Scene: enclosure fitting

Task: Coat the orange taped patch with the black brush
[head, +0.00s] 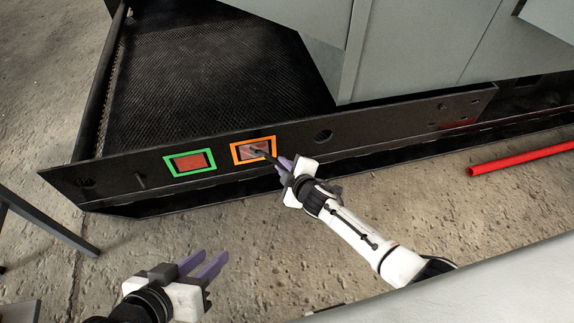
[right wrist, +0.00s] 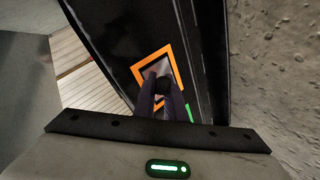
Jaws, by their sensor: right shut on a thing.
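The orange taped patch (head: 238,154) is a square orange frame on the black side rail, with a reddish and greyish surface inside. My right gripper (head: 283,166) is shut on the black brush (head: 264,155), just right of the patch. The brush points left into the frame, its tip over the patch; I cannot tell whether it touches. My left gripper (head: 206,264) is open and empty, low over the floor.
A green taped patch (head: 190,162) with a reddish inside sits left of the orange one. The black rail (head: 390,126) runs below grey cabinet panels (head: 420,50). A red pipe (head: 520,158) lies at right. Concrete floor in front of the rail is mostly clear.

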